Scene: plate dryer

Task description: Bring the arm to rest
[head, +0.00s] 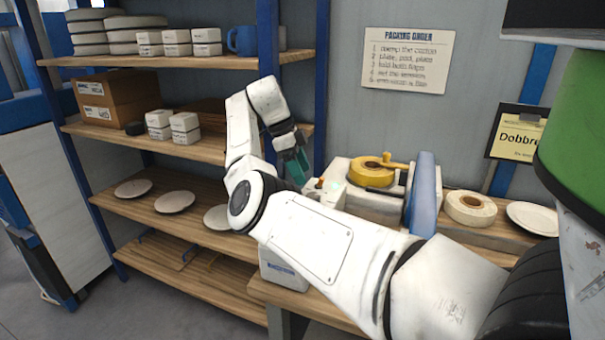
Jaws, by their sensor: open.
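My arm reaches in from the lower right, bends at its elbow and folds upward in front of the shelf's right end. My gripper (296,163) is beyond the elbow, pointing down, with teal fingers partly hidden by my arm. It is open, and I see nothing held in it. It hangs near the left end of the white tape machine on the bench; I cannot tell the gap between them.
A wooden shelf unit (180,60) with blue posts holds plates, white boxes, a blue mug (242,40) and a cardboard carton (112,98). The bench at right bears a yellow tape roll (371,172), a pale roll (470,208) and a white plate (533,217).

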